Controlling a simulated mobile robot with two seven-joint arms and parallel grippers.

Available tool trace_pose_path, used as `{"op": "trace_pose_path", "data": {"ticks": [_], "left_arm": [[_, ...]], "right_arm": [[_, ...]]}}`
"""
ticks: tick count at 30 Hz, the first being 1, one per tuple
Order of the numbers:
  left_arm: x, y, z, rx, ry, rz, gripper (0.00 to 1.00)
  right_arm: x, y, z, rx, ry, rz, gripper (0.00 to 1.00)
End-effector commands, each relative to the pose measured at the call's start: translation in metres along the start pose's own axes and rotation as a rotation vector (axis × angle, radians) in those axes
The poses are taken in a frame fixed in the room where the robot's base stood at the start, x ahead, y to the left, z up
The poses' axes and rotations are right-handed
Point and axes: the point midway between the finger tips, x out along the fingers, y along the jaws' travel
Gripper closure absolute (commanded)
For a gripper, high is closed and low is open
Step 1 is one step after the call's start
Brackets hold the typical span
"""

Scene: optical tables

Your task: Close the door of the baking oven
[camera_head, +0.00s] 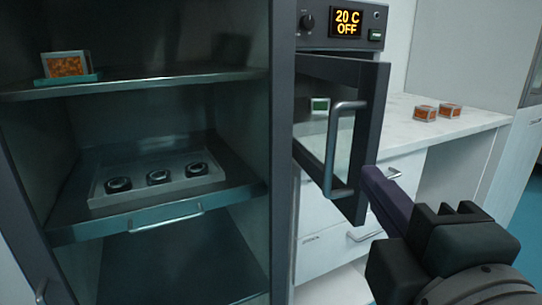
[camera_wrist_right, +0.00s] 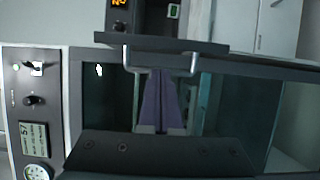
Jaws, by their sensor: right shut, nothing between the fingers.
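The baking oven (camera_head: 345,25) shows a lit display reading 20 C OFF. Its dark-framed glass door (camera_head: 373,120) stands partly open, with a vertical grey bar handle (camera_head: 331,150) on its face. My right gripper (camera_head: 372,178) comes in from the lower right, its purple fingers shut and empty. The fingertips appear close to the door's lower right edge; I cannot tell if they touch it. In the right wrist view the shut purple fingers (camera_wrist_right: 162,100) point towards a grey bar handle (camera_wrist_right: 160,52) and a dark frame just beyond it. My left gripper is not in view.
A tall open cabinet (camera_head: 282,150) stands at left, with a tray (camera_head: 140,200) of three black rings and an orange-filled box (camera_head: 66,65) on its shelves. A white counter (camera_head: 450,130) at right bears two small orange boxes (camera_head: 425,112). Blue floor shows at far right.

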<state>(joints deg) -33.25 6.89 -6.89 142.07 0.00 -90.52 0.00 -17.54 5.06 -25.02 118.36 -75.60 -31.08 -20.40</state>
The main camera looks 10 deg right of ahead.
Motion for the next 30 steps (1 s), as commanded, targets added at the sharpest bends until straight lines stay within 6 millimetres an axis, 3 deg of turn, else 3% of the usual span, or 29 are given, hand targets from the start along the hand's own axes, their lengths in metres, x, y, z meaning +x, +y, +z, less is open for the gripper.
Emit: {"op": "trace_pose_path", "data": {"ticks": [6,12,30], "left_arm": [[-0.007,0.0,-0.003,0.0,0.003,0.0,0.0],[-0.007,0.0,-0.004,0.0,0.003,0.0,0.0],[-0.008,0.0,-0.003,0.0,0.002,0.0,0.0]], "right_arm": [[0.041,0.002,0.0,0.001,-0.001,0.002,1.0],[0.064,0.0,0.0,0.003,-0.001,-0.001,1.0],[0.07,0.0,0.006,0.001,0.008,-0.001,1.0]]}}
